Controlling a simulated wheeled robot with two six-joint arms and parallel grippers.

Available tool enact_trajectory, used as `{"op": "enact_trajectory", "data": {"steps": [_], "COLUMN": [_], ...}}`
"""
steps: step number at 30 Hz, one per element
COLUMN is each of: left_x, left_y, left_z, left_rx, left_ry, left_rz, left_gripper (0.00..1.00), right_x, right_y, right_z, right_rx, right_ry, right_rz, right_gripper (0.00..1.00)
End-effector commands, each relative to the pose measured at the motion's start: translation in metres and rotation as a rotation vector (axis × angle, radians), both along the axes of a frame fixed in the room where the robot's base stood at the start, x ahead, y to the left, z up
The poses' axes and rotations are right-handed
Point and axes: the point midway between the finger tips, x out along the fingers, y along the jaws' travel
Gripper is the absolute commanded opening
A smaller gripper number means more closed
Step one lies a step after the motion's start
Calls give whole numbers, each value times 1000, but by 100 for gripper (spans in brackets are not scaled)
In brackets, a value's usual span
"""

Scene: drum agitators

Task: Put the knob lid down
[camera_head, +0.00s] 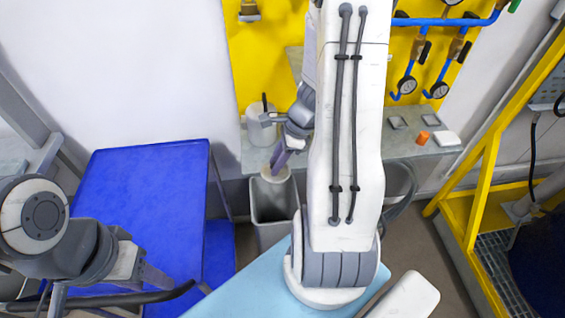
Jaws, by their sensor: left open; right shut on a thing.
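A pale round piece (275,175), which looks like the knob lid, is at the tip of my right gripper (279,158). The gripper is shut on it, though the fingers and any knob are small and partly hidden. In the picture the lid overlaps the top of a grey open bin (272,212); I cannot tell its height above it. My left gripper (105,288) is open at the lower left, over the blue table, far from the lid.
A white container (261,128) with a dark upright piece stands on the grey bench (395,152) behind. A blue table (140,195) has a bare top. A yellow frame (486,170) stands right.

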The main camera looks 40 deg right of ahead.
Motion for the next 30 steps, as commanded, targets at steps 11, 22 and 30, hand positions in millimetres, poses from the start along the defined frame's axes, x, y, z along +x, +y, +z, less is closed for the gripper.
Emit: {"op": "enact_trajectory", "data": {"steps": [11,22,30], "left_x": [0,0,0], "left_y": [0,0,0], "left_z": [-14,-22,-19], "left_rx": [0,0,0], "left_ry": [0,0,0], "left_rz": [0,0,0], "left_gripper": [50,50,50], "right_x": [-36,20,62], "right_y": [-31,-59,-79], "right_z": [44,5,-20], "right_rx": [-3,0,-2], "right_ry": [-2,5,2], "right_rz": [-744,-776,-774], "right_gripper": [0,0,0]}}
